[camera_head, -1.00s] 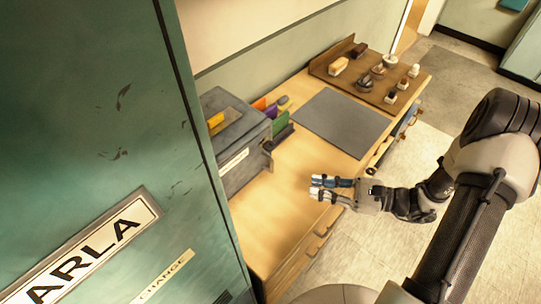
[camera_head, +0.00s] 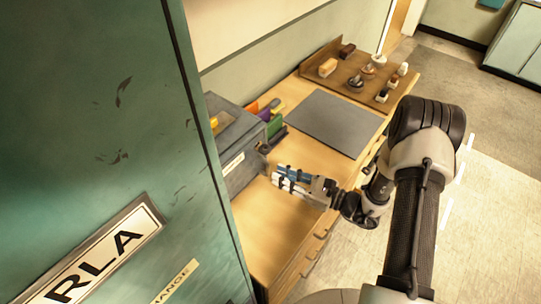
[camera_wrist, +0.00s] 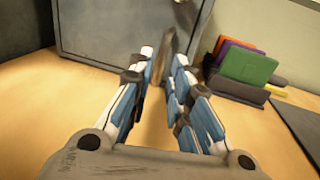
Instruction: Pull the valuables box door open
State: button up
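The valuables box (camera_head: 232,140) is a dark grey box on the wooden desk, beside the green locker, with a pale label on one side. In the wrist view its grey door face (camera_wrist: 105,32) fills the upper middle and looks shut. A narrow upright handle (camera_wrist: 169,48) stands out from that face. My gripper (camera_head: 277,177) is just in front of the box. In the wrist view the blue and white fingers of my gripper (camera_wrist: 164,58) are apart, with the handle in line with the gap between them. I cannot tell whether they touch it.
Colored folders in a holder (camera_wrist: 240,72) stand close to the right of my fingers. A grey mat (camera_head: 335,122) and a brown rack with stamps (camera_head: 362,75) lie farther along the desk (camera_head: 285,215). The green locker (camera_head: 110,120) stands close on the left.

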aim_at(269, 174)
jog(key=x, duration=0.5)
jog(key=shift+b, duration=0.35)
jog(key=shift+c, duration=0.6)
grip_shut()
